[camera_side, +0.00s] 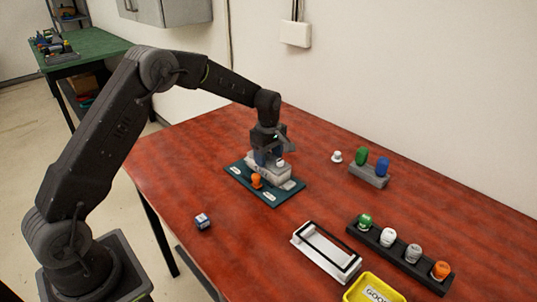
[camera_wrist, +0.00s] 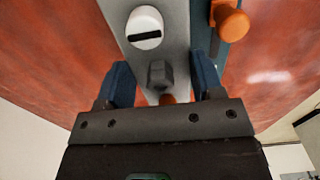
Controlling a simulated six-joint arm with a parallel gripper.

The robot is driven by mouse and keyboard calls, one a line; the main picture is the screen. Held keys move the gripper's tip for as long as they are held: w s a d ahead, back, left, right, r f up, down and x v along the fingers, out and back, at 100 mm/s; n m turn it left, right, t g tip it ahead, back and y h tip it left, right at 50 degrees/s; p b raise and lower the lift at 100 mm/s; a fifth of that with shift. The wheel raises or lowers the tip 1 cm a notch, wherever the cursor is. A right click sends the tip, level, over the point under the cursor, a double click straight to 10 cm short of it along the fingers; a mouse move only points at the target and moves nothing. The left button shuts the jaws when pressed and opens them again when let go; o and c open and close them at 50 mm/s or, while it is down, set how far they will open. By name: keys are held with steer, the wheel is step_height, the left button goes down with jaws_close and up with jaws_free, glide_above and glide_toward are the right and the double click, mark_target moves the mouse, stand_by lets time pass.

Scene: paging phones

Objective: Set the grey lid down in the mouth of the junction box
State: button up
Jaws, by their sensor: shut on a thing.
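The grey lid (camera_side: 262,167) is a long plate with a white slotted knob (camera_wrist: 145,28) and a grey hex knob (camera_wrist: 159,74) on its top in the wrist view. My gripper (camera_wrist: 161,84) has its blue fingers on both sides of the lid and is shut on it. In the side view my gripper (camera_side: 266,156) is over the teal mat (camera_side: 236,172), with the lid low at the mat; I cannot tell whether they touch. A white open-topped box with a black rim (camera_side: 307,243), apparently the junction box, stands at the front, right of the mat, empty.
An orange knob (camera_side: 257,181) stands by the lid. A black rack (camera_side: 400,257) of coloured knobs and a yellow tray (camera_side: 352,291) flank the white box. A grey stand (camera_side: 369,177) with green and blue pieces is behind. A small cube (camera_side: 202,221) lies left.

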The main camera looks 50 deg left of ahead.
steer(key=o, duration=1.2)
steer(key=shift+r, duration=3.2)
